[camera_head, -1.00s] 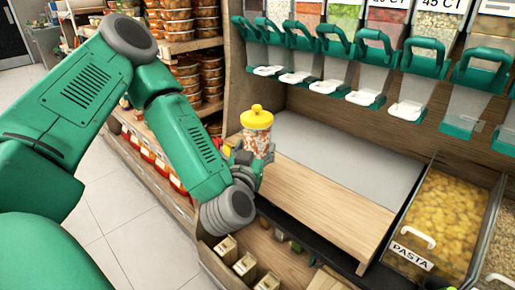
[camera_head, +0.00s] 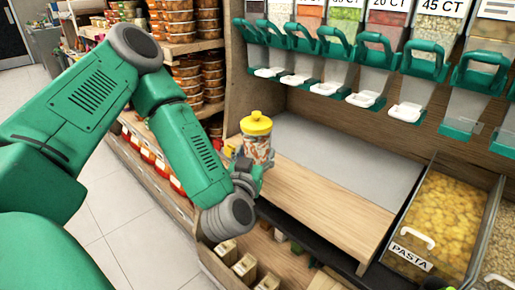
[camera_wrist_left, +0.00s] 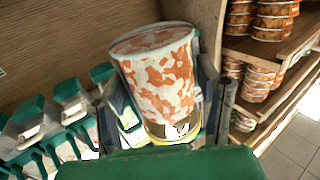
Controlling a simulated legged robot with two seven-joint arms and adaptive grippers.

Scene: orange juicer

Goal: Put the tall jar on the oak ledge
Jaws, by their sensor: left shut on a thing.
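The tall jar (camera_head: 257,141) has a yellow lid and clear walls with orange and white contents. My left gripper (camera_head: 251,165) is shut on the jar and holds it upright near the left end of the oak ledge (camera_head: 325,205). In the left wrist view the jar (camera_wrist_left: 160,80) fills the middle, between the two fingers of my gripper (camera_wrist_left: 168,95). Whether the jar's base touches the ledge is hidden by the gripper in the head view. My right gripper is not in view.
A grey surface (camera_head: 345,155) lies behind the ledge. Dispensers with green handles (camera_head: 375,50) hang above. A pasta bin (camera_head: 445,220) stands at the right. Shelves with stacked tubs (camera_head: 185,80) are at the left. Small boxes (camera_head: 245,267) sit below. Most of the ledge is bare.

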